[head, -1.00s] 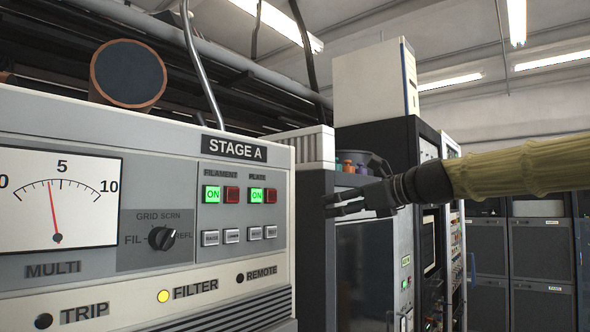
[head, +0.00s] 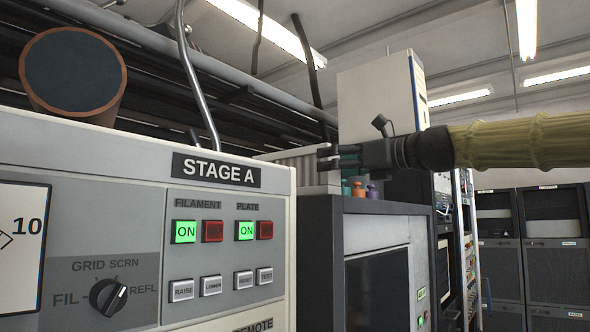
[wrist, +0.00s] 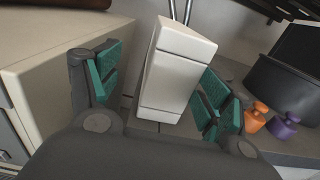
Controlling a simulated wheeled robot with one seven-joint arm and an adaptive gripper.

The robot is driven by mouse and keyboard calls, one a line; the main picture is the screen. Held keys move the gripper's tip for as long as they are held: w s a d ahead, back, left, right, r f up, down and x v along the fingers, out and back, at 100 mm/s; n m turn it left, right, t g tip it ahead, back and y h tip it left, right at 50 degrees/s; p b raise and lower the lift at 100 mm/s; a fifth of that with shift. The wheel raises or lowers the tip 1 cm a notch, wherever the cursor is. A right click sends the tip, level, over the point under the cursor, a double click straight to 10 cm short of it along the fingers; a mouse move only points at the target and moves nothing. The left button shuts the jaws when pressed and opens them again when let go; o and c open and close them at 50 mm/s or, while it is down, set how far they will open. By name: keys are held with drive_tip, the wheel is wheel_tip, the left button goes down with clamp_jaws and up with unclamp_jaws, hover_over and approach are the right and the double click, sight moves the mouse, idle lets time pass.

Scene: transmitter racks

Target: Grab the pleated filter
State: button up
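The pleated filter (head: 300,162), a pale box with ridges, stands on the dark cabinet right behind the STAGE A panel. In the head view my gripper (head: 332,158) is at its right side and covers part of it. In the wrist view my gripper (wrist: 158,75) is open, with green-padded fingers on either side of the filter (wrist: 178,72). A gap shows at the left finger. The right finger is close to the filter, and I cannot tell whether it touches.
Small coloured weights, orange (wrist: 257,116) and purple (wrist: 285,125), stand right of the filter beside a black pan (wrist: 285,85). The STAGE A cabinet (head: 100,160) is on the left. A tall white box (head: 375,90) rises behind my gripper.

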sight(318, 173)
drive_tip(key=w, duration=0.1)
drive_tip(key=w+f, duration=0.1)
drive_tip(key=w, duration=0.1)
drive_tip(key=shift+a+f, duration=0.2)
drive_tip(key=shift+a, duration=0.05)
drive_tip(key=shift+s+a+r+p, duration=0.4)
drive_tip(key=shift+a+p, duration=0.3)
drive_tip(key=shift+p, duration=0.2)
drive_tip(key=w+a, duration=0.1)
drive_tip(key=w+a+f+p, duration=0.1)
drive_tip(key=w, duration=0.1)
drive_tip(key=shift+a, duration=0.15)
drive_tip(key=shift+s+a+r, duration=0.1)
drive_tip(key=shift+s+r, duration=0.1)
drive_tip(key=shift+s, duration=0.2)
drive_tip(key=shift+w+f, duration=0.15)
drive_tip(key=shift+w, duration=0.1)
drive_tip(key=c, duration=0.9)
drive_tip(key=shift+s, duration=0.1)
drive_tip(key=c, duration=0.3)
